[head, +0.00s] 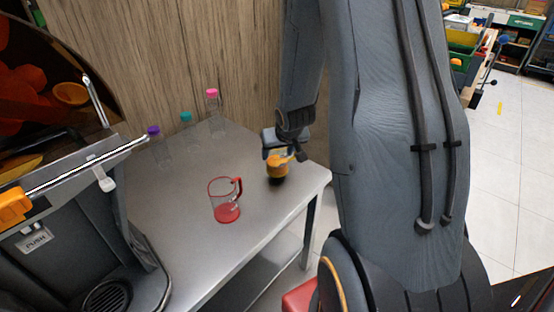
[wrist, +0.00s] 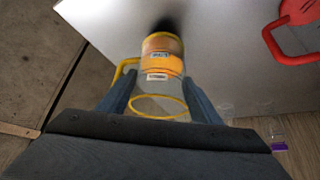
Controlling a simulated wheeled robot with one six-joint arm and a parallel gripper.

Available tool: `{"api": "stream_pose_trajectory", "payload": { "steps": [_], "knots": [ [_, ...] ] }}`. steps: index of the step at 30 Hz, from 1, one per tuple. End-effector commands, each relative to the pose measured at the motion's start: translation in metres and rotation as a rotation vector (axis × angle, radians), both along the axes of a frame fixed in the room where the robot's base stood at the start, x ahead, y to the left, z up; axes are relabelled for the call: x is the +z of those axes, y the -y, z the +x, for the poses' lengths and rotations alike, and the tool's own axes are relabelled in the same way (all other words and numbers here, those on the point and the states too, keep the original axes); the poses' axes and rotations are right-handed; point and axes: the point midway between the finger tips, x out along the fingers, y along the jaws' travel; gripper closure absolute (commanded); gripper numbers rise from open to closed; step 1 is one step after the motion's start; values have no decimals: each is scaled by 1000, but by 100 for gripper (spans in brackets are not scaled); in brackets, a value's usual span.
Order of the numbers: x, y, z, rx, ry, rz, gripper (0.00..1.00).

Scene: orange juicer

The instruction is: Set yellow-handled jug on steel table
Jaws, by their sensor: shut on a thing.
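The yellow-handled jug (head: 278,167) holds orange juice and is at the right part of the steel table (head: 190,225). My gripper (head: 283,154) is above and around its upper part, shut on it. In the wrist view the jug (wrist: 162,58) is between the two fingers (wrist: 160,98), with its yellow rim toward me and its yellow handle at the left. The jug looks upright. A dark shadow lies right by its base; I cannot tell whether the base touches the steel top.
A clear jug with red base and handle (head: 227,201) stands left of the held jug. Bottles with purple (head: 160,147), teal (head: 189,130) and pink (head: 214,113) caps stand along the wooden wall. The juicer (head: 75,225) is at the left. The table's right corner is clear.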

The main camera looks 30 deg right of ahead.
Motion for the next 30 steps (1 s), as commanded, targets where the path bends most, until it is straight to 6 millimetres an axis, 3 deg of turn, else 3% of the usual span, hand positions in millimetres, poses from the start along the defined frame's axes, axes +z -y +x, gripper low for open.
{"api": "stream_pose_trajectory", "payload": {
  "steps": [5, 16, 17, 20, 30],
  "knots": [
    [-23, 1, 0, -1, -1, 1, 71],
    [-27, 1, 0, 0, 1, 0, 71],
    [-27, 1, 0, 0, 0, 0, 38],
    [-27, 1, 0, 0, 0, 0, 23],
    [-24, 1, 0, 0, 0, 0, 23]
  ]
}}
